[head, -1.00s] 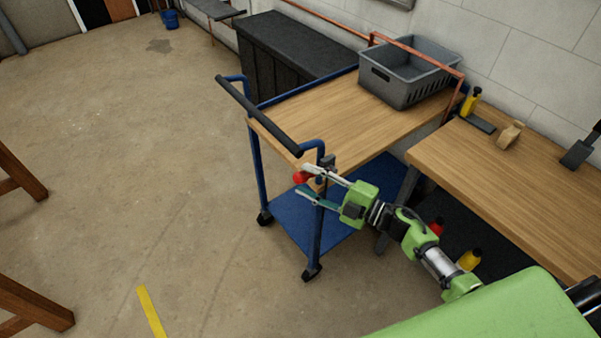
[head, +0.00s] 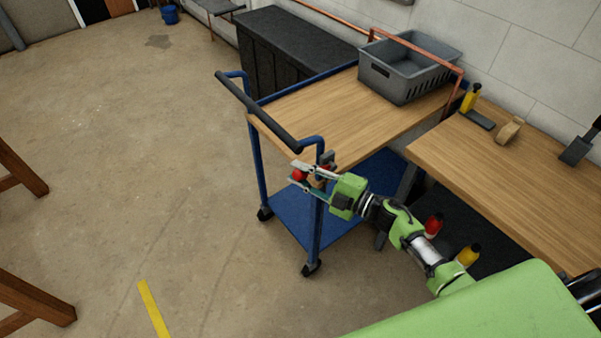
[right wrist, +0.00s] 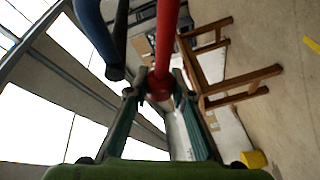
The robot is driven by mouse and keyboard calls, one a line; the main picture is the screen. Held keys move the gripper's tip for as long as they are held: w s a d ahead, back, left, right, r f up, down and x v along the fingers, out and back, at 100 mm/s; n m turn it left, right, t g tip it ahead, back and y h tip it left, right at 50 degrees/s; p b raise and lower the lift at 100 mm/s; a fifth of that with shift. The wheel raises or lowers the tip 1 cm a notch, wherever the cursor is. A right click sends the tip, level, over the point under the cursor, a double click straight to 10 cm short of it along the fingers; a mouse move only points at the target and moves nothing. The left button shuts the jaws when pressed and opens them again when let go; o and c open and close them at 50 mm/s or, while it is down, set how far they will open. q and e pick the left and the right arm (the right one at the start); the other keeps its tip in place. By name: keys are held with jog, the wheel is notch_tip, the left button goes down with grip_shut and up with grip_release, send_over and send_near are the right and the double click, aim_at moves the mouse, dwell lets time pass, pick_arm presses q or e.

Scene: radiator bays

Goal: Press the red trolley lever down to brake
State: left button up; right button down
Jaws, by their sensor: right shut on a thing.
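The trolley (head: 345,118) has a wooden top, blue frame and black push handle (head: 258,112). The red lever (head: 298,175) shows as a red knob below the handle's near end, beside the trolley's near corner post. My right gripper (head: 299,174) is at the lever, its fingers on either side of it and shut on it. In the right wrist view the red lever (right wrist: 165,45) runs down between the two fingers (right wrist: 160,95). The fingers hide part of the lever in the head view. My left gripper is not in view.
A grey crate (head: 408,92) stands on the trolley top. A wooden bench (head: 520,190) with a yellow bottle (head: 470,98) is close on the right. Wooden legs (head: 30,300) stand at the left. The floor (head: 150,170) left of the trolley is clear.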

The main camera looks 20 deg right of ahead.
jog(key=shift+s+a+f+n+g+h+b, duration=0.1)
jog(key=shift+a+f+n+g+h+b, duration=0.1)
jog(key=shift+f+n, duration=0.3)
jog(key=shift+s+a+f+n+g+h+b, duration=0.1)
jog(key=shift+f+n+b, duration=0.1)
jog(key=shift+f+n, duration=0.3)
notch_tip(320, 180, down, 8)
jog(key=n+h+b, duration=0.2)
jog(key=n+h, duration=0.1)
jog(key=n, duration=0.3)
jog(key=shift+w+d+f+g+b, duration=0.2)
jog(key=shift+d+f+g+b, duration=0.05)
jog(key=shift+d+g+b, duration=0.15)
jog(key=c, duration=1.7)
grip_release()
jog(key=v, duration=1.2)
